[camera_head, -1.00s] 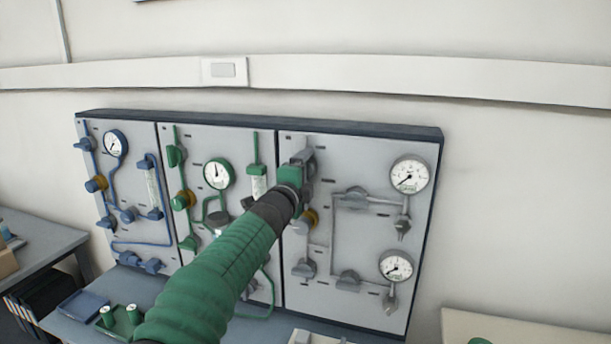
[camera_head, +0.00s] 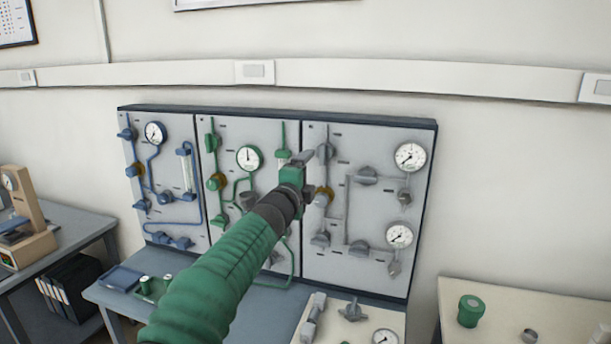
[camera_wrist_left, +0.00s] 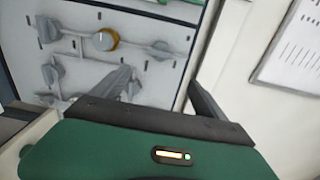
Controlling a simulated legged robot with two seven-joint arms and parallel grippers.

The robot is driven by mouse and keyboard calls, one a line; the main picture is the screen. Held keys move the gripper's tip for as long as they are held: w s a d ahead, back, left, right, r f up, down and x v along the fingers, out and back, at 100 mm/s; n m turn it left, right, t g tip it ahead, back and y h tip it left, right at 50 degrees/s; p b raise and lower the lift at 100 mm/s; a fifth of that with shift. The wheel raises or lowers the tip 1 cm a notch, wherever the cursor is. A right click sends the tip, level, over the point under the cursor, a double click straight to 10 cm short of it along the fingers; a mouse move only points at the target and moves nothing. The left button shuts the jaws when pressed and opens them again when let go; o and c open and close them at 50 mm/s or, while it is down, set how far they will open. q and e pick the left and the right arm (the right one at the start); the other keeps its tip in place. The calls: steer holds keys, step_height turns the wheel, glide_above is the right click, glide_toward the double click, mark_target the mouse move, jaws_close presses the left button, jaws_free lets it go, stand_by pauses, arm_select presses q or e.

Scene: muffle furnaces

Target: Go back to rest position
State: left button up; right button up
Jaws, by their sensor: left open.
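My left arm, in a green sleeve, reaches up from the bottom of the head view. My left gripper (camera_head: 305,160) is in front of the panel board, near the seam between the green-piped and grey-piped sections. In the left wrist view the left gripper (camera_wrist_left: 160,90) has its two dark fingers spread apart with nothing between them. The grey-piped panel (camera_head: 285,290) stands behind the fingers and seems apart from them. It also shows in the left wrist view (camera_wrist_left: 150,30), with grey valve knobs and a yellow-ringed knob (camera_wrist_left: 105,40). My right gripper is in neither view.
A blue-grey table (camera_head: 190,315) stands below the board with a blue tray (camera_head: 122,278) and a green tray (camera_head: 150,292). A wooden-framed device (camera_head: 28,225) stands at far left.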

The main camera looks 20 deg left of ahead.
arm_select(q)
steer(key=s+a+f+n+g+y+p, duration=0.1)
steer(key=s+f+n+g+p, duration=0.15)
steer(key=s+f+n, duration=0.5)
steer(key=s+a+f+n+g+y+p, duration=0.15)
steer(key=s+f+g, duration=0.25)
steer(key=f, duration=0.7)
steer(key=s+d+f+n+g+p, duration=0.1)
steer(key=s+f+n+g, duration=0.2)
steer(key=s, duration=0.7)
steer(key=s+d+f+n+g+h+p, duration=0.1)
steer(key=s+f+n+g, duration=0.2)
steer(key=s+f, duration=0.5)
steer(key=s+d+f+n+g+p, duration=0.1)
steer(key=s+f+n+g, duration=0.2)
steer(key=s, duration=0.9)
step_height(320, 180, down, 3)
steer(key=shift+r+n, duration=0.2)
steer(key=shift+n, duration=0.1)
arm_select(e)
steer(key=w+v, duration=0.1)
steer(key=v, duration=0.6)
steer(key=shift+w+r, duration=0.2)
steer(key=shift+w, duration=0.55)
arm_select(q)
steer(key=shift+h, duration=0.25)
